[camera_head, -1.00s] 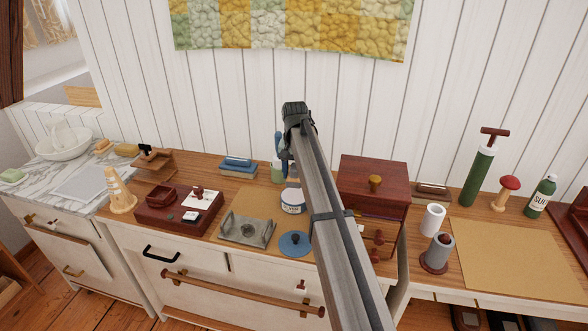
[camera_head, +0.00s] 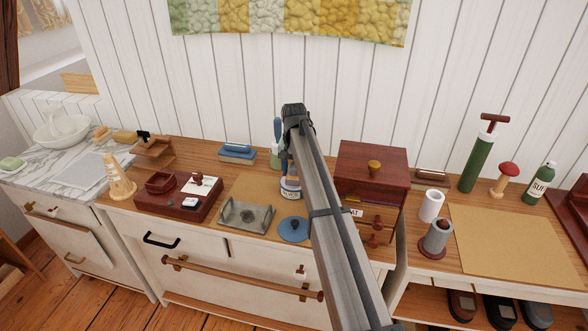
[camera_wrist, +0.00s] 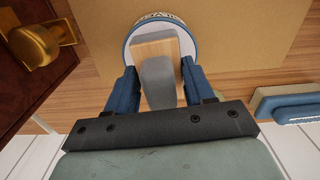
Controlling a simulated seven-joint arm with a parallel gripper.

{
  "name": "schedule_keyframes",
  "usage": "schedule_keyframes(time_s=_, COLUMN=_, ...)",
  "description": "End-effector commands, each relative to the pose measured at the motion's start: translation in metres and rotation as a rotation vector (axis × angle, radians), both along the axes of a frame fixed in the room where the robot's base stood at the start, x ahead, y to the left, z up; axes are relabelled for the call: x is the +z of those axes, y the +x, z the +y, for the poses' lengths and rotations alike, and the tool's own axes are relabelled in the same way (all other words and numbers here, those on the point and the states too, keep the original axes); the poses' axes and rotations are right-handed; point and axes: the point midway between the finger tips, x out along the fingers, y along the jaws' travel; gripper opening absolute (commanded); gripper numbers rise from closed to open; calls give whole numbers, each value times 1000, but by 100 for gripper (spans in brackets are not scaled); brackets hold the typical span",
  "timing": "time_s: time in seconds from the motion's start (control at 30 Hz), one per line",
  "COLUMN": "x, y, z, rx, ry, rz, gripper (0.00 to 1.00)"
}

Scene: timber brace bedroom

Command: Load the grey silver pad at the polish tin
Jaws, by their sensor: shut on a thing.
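The grey pad (camera_wrist: 158,82) has a pale wooden part (camera_wrist: 155,46) and sits between the two blue fingers of my gripper (camera_wrist: 158,68) in the wrist view. My gripper is shut on it. The polish tin (camera_wrist: 134,32) is a round white tin with a blue rim, partly hidden behind the pad. In the head view the tin (camera_head: 290,195) stands on the tan mat, with my fingers right over it and my arm along its right side. I cannot tell whether the pad touches the polish. A blue lid with a dark knob (camera_head: 294,229) lies in front of the tin.
A dark red drawer cabinet (camera_head: 372,165) stands close to the right. A grey metal tray (camera_head: 245,216) lies left of the lid. A red-brown box (camera_head: 178,198) is further left. A blue-topped block (camera_head: 237,152) and a green jar (camera_head: 276,157) are behind.

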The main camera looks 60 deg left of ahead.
Motion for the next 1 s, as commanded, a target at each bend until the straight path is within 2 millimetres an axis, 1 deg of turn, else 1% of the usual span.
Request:
schedule_keyframes(time_s=0.47, x=0, y=0, z=0, rx=0, ry=0, rz=0, gripper=28)
schedule_keyframes(time_s=1.0, x=-5, y=0, z=0, rx=0, ry=0, rz=0, gripper=28)
